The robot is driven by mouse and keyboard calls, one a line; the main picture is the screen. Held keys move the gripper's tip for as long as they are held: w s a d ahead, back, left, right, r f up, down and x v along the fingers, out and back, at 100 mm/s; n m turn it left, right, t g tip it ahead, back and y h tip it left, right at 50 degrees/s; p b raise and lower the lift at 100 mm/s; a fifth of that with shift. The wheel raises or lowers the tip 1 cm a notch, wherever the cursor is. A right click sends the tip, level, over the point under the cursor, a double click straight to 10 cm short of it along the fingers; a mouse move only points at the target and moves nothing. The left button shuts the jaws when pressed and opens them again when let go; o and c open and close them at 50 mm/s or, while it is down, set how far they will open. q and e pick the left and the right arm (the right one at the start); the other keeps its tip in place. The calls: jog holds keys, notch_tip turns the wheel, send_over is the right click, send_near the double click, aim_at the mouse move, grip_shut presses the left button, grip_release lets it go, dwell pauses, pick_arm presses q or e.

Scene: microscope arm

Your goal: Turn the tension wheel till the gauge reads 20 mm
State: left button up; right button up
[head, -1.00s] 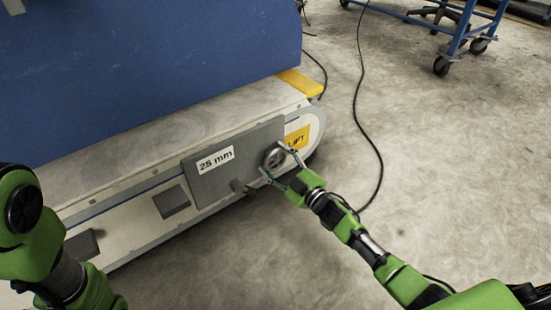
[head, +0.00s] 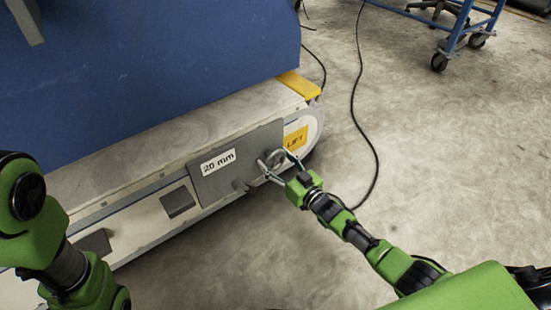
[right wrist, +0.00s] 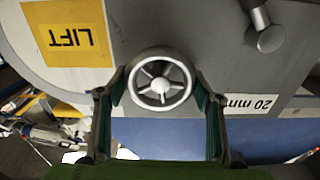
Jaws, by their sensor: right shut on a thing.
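The tension wheel (head: 273,160) is a small grey spoked handwheel on a grey panel (head: 250,148) at the side of the machine. The gauge label (head: 218,162) on that panel reads 20 mm. In the right wrist view the wheel (right wrist: 160,80) sits between the fingers of my right gripper (right wrist: 160,98), and the gauge label (right wrist: 250,102) shows upside down. My right gripper (head: 276,168) is shut on the wheel's rim. My left arm shows at the left edge, but its gripper is out of view.
A grey knob (head: 240,186) sticks out of the panel beside the wheel. A yellow LIFT label (head: 296,138) is right of the wheel. A blue wheeled cart (head: 455,35) and a black cable (head: 358,110) are on the floor, which is mostly clear at right.

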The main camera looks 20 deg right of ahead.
jog(key=shift+m, duration=0.4)
dwell(0.3)
jog(key=o, duration=1.1)
jog(key=v, duration=1.2)
